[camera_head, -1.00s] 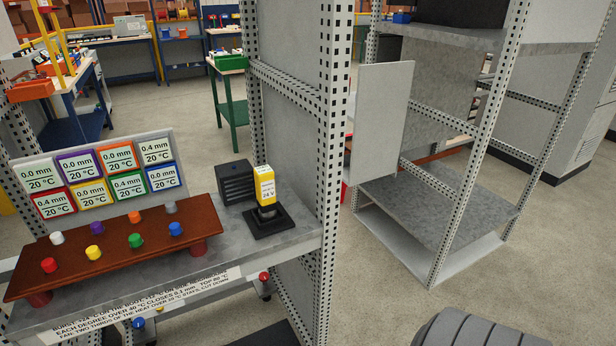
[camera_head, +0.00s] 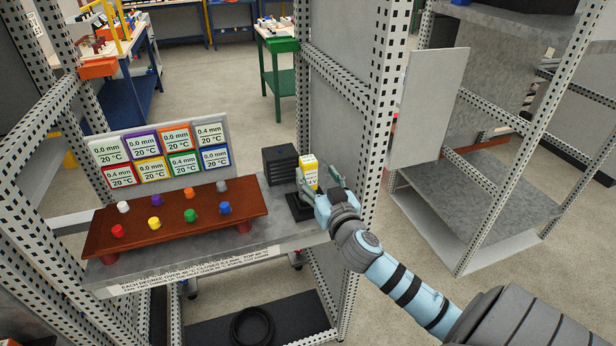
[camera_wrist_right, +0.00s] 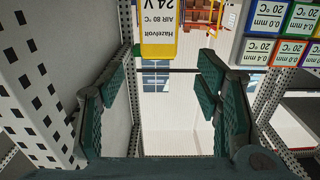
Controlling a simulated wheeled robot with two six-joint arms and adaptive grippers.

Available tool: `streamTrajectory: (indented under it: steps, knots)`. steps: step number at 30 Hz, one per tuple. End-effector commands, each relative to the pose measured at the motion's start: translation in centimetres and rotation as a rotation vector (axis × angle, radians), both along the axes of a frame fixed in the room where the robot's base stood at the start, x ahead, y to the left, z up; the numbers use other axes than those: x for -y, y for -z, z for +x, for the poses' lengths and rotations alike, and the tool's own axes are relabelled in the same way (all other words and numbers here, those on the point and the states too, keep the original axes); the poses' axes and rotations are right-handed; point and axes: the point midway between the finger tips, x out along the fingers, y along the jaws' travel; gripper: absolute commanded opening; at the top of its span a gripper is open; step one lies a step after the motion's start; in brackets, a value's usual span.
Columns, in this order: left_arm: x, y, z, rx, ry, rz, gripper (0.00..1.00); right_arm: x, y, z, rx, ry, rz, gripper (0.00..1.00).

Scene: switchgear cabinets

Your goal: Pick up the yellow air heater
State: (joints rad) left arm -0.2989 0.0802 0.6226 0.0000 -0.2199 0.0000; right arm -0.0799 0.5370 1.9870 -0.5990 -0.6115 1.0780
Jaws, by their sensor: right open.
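The yellow air heater (camera_head: 308,172) stands upright on a black base (camera_head: 298,207) at the right end of the grey shelf. It is yellow with a white label; my right gripper partly hides its lower part. My right gripper (camera_head: 322,188) is at the heater, coming from the right front, with its fingers spread. In the right wrist view the heater (camera_wrist_right: 158,30) shows upside down at the top, between and beyond the open fingertips (camera_wrist_right: 165,75). I cannot tell whether a finger touches it. My left gripper is not in view.
A brown board (camera_head: 170,222) with several coloured knobs lies to the left, before a panel of coloured displays (camera_head: 160,155). A perforated post (camera_head: 385,110) rises close on the right.

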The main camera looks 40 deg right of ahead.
Motion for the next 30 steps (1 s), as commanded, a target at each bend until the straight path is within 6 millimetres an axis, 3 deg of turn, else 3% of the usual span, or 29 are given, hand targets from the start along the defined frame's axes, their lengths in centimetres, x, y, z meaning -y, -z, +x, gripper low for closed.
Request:
streamTrajectory:
  steps: [12, 20, 30]
  knots:
    - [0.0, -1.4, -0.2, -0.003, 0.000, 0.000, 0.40, 2.5, -0.1, 6.4, -0.001, 0.001, 0.003, 0.58]
    - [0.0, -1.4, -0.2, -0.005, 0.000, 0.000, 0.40, 2.7, 0.1, 7.0, -0.003, -0.002, 0.001, 0.58]
    - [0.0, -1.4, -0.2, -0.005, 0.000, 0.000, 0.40, 2.6, 0.1, 7.0, -0.003, -0.002, 0.001, 0.04]
